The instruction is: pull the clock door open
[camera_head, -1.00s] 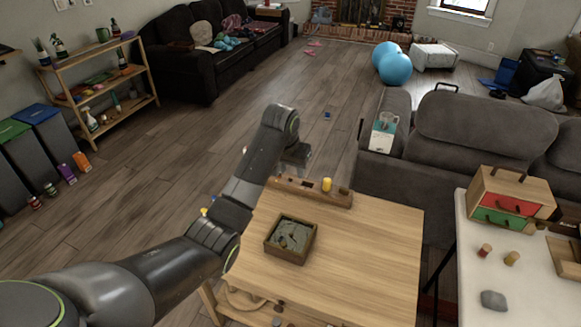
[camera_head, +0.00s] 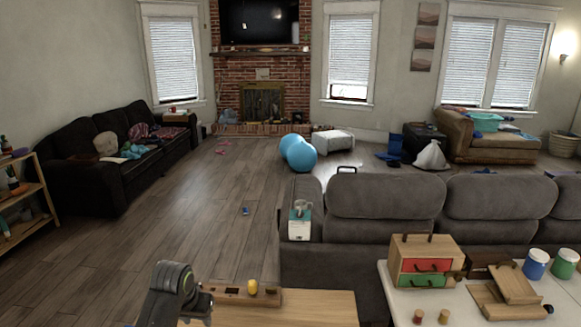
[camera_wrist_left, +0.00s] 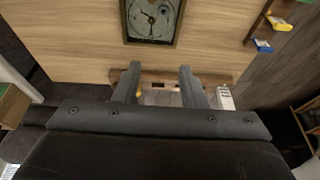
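The clock (camera_wrist_left: 152,20) shows at the top edge of the left wrist view, with a dark wooden frame around a grey face with dark hands. Its top is cut off there, and I cannot tell how its door stands. It is out of the head view. My left gripper (camera_wrist_left: 158,84) is open, its two dark fingers apart with nothing held between them. The fingers are clear of the clock, lower in that picture. In the head view my left arm (camera_head: 172,295) rises at the bottom edge. My right gripper is not in view.
The wooden table (camera_head: 315,308) carries a wooden block (camera_head: 228,294) with a yellow peg (camera_head: 252,287) at its far edge. A white table (camera_head: 380,275) on the right holds a small drawer box (camera_head: 425,254) and jars. A grey sofa (camera_head: 385,245) stands behind.

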